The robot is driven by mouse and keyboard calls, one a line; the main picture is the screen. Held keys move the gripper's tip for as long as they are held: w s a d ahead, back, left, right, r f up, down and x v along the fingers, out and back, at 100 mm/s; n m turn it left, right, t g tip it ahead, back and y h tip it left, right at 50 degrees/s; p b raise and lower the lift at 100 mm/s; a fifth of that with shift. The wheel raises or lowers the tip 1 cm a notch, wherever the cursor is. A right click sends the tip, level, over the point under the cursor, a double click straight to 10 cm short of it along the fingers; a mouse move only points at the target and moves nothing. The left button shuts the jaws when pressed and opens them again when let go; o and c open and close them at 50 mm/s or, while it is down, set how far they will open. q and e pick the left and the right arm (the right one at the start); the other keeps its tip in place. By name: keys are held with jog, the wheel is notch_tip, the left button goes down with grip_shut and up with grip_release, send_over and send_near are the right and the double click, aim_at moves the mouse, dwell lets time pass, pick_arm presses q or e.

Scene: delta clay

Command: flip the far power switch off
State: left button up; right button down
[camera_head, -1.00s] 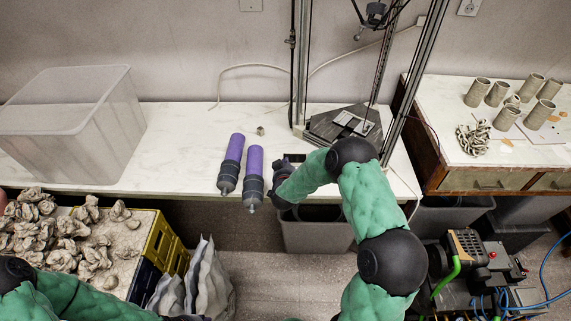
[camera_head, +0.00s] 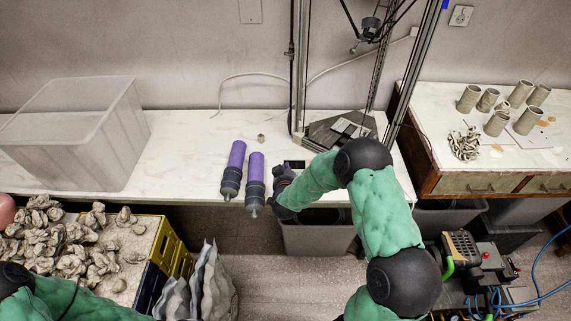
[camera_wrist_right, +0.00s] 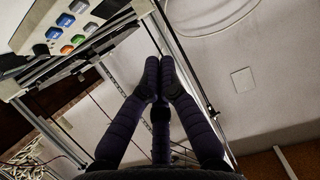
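In the right wrist view a pale panel (camera_wrist_right: 35,27) at the upper left carries several small coloured buttons or switches, blue (camera_wrist_right: 65,20), green (camera_wrist_right: 69,49) and orange (camera_wrist_right: 78,39). I cannot tell which is the far power switch, or its position. My right gripper (camera_head: 280,186) is over the front edge of the white table, right of two purple cylinders. In the right wrist view its dark fingers (camera_wrist_right: 159,75) come together at the tips with nothing seen between them. The panel lies apart from the fingertips. My left arm is at the lower left; its gripper is out of view.
The tall metal frame (camera_head: 300,80) stands on the white table (camera_head: 190,125). Purple cylinders (camera_head: 235,160) overhang its front edge. A clear bin (camera_head: 80,140) is left, clay cups (camera_head: 468,98) right.

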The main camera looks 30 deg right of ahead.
jog(key=v, duration=0.3)
jog(key=shift+s+a+r+p, duration=0.1)
jog(key=shift+a+r+p, duration=0.05)
jog(key=shift+r+p, duration=0.3)
jog(key=s+a+f+n+g+y, duration=0.1)
jog(key=s+a+f+g+y, duration=0.3)
jog(key=a+f, duration=0.4)
jog(key=s+a+f+n+g+y, duration=0.1)
jog(key=s+a+f+y, duration=0.2)
jog(key=s+a+f, duration=0.35)
jog(key=s+a+f+n+g+y, duration=0.1)
jog(key=s+a+f+g+y, duration=0.1)
jog(key=s+a, duration=0.3)
jog(key=s+a+f+g+y, duration=0.2)
jog(key=s+a+f+g, duration=0.2)
jog(key=s, duration=0.8)
jog(key=shift+a+f+n, duration=0.4)
jog(key=shift+a+f, duration=0.25)
jog(key=shift+a, duration=0.25)
